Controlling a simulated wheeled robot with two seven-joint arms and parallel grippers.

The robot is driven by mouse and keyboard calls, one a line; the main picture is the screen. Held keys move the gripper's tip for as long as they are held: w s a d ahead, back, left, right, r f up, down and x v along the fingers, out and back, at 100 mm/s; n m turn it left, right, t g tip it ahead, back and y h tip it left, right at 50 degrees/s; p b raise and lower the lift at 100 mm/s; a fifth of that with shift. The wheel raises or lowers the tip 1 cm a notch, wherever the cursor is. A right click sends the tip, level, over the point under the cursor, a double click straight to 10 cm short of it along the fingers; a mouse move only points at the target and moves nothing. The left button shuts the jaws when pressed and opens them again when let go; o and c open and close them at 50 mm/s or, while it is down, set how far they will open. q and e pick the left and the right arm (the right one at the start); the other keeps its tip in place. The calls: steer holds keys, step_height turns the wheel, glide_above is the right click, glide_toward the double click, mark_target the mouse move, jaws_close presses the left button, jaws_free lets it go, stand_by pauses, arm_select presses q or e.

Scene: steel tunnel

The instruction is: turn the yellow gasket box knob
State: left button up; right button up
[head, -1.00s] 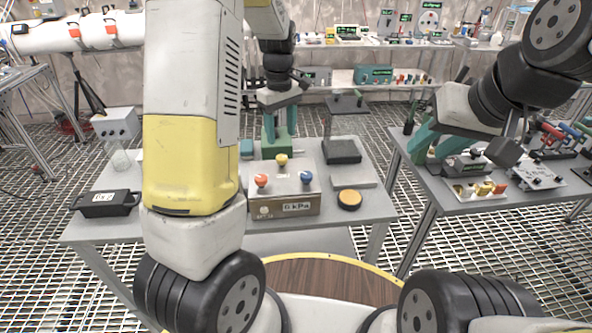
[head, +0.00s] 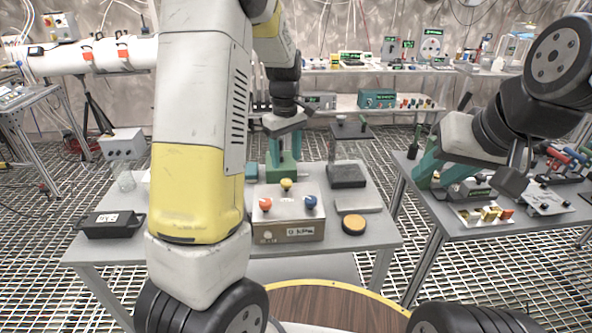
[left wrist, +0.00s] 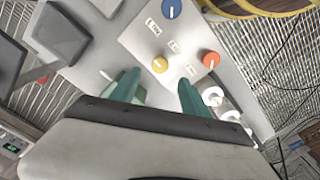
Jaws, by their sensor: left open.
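The tan gasket box (head: 270,232) sits on the grey table with an orange knob (head: 265,204), a yellow knob (head: 286,184) at the back and a blue knob (head: 310,201) on top. In the left wrist view the yellow knob (left wrist: 160,65) with its white pointer line lies just beyond the gap between the green fingertips. The orange-red knob (left wrist: 210,60) is to its right and the blue knob (left wrist: 171,9) above. My left gripper (head: 283,165) is open and empty, close behind the yellow knob. My right gripper (head: 445,174) is over the right table, its green fingers apart.
A black tray (head: 110,225) stands at the table's left. A yellow-orange disc (head: 353,224) lies right of the box, and a dark block (head: 347,175) stands behind it. The right table holds a plate with small fittings (head: 485,214). The table front between tray and box is partly hidden by my left arm.

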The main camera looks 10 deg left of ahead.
mark_target(286, 181)
arm_select(q)
steer(key=m, duration=0.7)
steer(key=shift+s+f, duration=0.15)
steer(key=shift+f, duration=0.25)
steer(key=m, duration=0.3)
steer(key=shift+f, duration=0.1)
steer(key=m, duration=1.2)
steer(key=shift+a+m, duration=0.1)
steer(key=shift+m, duration=0.2)
steer(key=m, duration=0.5)
steer(key=shift+r, duration=0.3)
steer(key=m, duration=0.3)
steer(key=shift+w+a+r+m, duration=0.1)
steer(key=shift+w+r+m, duration=0.1)
steer(key=shift+m, duration=0.2)
step_height(286, 181, down, 8)
steer(key=shift+r, duration=0.1)
